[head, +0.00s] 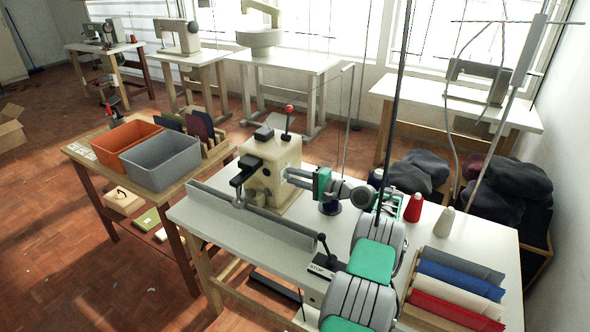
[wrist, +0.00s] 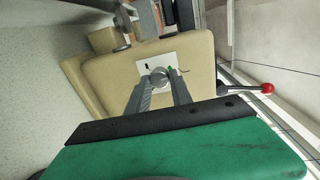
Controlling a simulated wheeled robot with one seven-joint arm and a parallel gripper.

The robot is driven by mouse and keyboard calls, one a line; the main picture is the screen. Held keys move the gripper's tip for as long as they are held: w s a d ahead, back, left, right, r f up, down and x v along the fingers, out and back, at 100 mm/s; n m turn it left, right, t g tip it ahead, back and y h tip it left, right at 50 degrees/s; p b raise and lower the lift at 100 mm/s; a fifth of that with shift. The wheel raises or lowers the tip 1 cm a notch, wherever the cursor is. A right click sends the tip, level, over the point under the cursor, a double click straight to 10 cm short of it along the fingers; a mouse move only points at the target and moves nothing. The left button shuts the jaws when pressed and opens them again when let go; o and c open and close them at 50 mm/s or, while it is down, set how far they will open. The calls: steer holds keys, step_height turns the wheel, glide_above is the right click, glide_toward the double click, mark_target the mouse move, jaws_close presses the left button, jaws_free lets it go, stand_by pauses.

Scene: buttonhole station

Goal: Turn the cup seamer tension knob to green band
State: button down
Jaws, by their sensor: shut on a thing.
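The cup seamer (head: 268,167) is a cream machine on the white table. Its round grey tension knob (wrist: 160,75) sits on a white dial plate (wrist: 145,67) on the cream face. A small green band (wrist: 173,71) shows at the knob's right edge, and a short dark mark shows on the plate's left. My gripper (wrist: 160,80) is shut on the knob, one finger on each side. In the head view my gripper (head: 291,176) reaches the machine's right side from the right. The knob is hidden there.
A red-tipped lever (head: 289,108) rises behind the machine; it also shows in the wrist view (wrist: 267,88). A grey rail (head: 255,215) runs along the table's front edge. Thread cones (head: 413,207) and folded cloths (head: 460,285) lie to the right. Bins (head: 162,158) stand left.

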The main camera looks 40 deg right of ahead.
steer(key=shift+d, duration=0.1)
stand_by(0.3)
steer(key=c, duration=1.3)
jaws_free()
steer(key=shift+c, duration=0.2)
steer(key=shift+o, duration=1)
